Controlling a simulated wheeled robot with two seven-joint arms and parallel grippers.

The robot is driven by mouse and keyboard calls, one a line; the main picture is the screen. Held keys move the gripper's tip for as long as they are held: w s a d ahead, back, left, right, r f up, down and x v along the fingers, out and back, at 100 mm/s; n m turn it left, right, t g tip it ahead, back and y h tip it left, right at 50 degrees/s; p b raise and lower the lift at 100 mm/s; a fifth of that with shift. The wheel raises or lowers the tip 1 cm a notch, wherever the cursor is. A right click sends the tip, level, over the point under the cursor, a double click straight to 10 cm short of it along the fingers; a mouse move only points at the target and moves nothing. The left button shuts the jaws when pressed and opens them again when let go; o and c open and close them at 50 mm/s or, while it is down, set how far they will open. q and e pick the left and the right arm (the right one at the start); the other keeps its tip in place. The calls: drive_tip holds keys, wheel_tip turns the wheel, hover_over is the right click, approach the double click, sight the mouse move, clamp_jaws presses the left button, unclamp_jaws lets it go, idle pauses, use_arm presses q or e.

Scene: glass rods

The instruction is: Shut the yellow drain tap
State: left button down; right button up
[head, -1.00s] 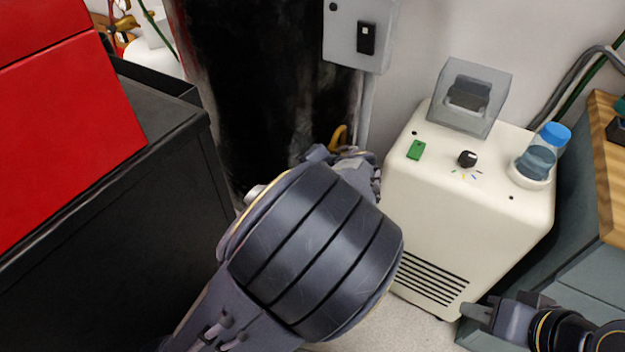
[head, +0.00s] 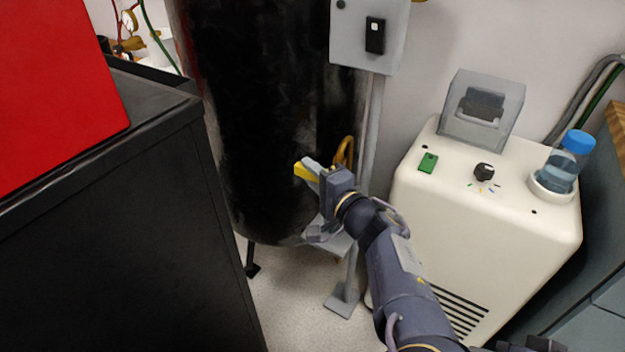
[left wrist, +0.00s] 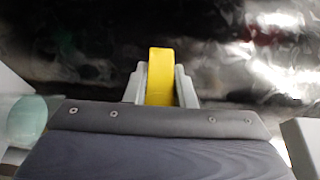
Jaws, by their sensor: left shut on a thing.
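The yellow tap handle (head: 303,171) is in front of the lower part of the black tank (head: 270,110). My left gripper (head: 313,168) is shut on this handle, and the handle's end sticks out to the left of the fingers in the head view. In the left wrist view the yellow handle (left wrist: 160,75) stands upright between the two grey fingers (left wrist: 160,92), with the dark tank wall behind. The tap's body is hidden by the gripper. Only a dark sliver of my right arm (head: 545,343) shows at the bottom right edge; its fingers cannot be made out.
A brass-coloured curved pipe (head: 345,152) is just right of the gripper. A cream machine (head: 450,225) with a knob and a blue-capped bottle (head: 568,160) stands to the right. A black cabinet (head: 120,230) stands at left. A grey control box (head: 372,35) hangs above. Floor (head: 290,290) shows below.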

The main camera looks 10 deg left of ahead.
use_arm(q)
drive_tip(key=shift+a+y, duration=0.15)
drive_tip(key=shift+y, duration=0.15)
drive_tip(key=c, duration=1.2)
unclamp_jaws()
drive_tip(key=shift+r, duration=0.1)
drive_tip(key=shift+s+d, duration=0.3)
drive_tip(key=shift+d, duration=0.15)
drive_tip(key=p+v, duration=0.2)
drive_tip(key=v, duration=0.5)
